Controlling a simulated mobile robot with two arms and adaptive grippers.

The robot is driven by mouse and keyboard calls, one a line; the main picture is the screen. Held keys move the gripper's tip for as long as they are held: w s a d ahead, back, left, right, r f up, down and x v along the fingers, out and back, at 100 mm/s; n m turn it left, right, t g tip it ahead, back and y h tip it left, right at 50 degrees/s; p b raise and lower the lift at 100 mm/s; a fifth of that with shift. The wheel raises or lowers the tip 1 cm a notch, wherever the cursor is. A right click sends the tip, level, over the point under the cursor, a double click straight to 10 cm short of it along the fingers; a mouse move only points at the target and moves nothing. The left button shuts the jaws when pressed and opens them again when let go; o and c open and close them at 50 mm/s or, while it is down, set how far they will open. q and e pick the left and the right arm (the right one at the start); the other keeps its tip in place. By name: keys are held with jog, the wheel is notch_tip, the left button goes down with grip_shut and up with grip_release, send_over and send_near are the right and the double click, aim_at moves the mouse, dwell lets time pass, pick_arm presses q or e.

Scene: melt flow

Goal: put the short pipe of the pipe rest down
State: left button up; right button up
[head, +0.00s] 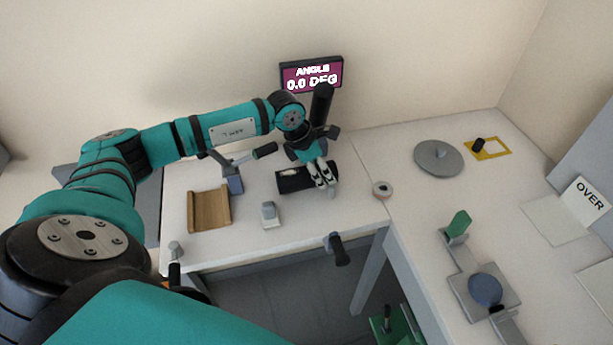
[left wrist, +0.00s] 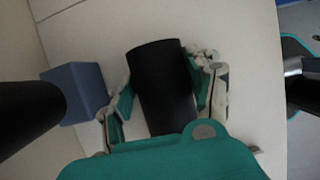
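The short pipe is a black cylinder (head: 293,181) lying level at the back of the left-hand bench. In the left wrist view the pipe (left wrist: 162,85) runs between the fingers of my left gripper (head: 323,184), with a finger pad against each side. The gripper looks shut on it, pointing down from above. I cannot tell whether the pipe touches the bench. A wooden trough (head: 208,209), probably the pipe rest, stands empty to the left. My right gripper is not in view.
A blue-grey block (head: 233,183) with a black-handled lever stands between trough and pipe; the block (left wrist: 76,94) shows beside the left wrist. A small grey block (head: 269,214) and a ring (head: 382,189) are nearby. A display (head: 311,74) reads 0.0 DEG.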

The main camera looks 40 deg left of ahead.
pick_arm(q)
jog(key=shift+c, duration=0.7)
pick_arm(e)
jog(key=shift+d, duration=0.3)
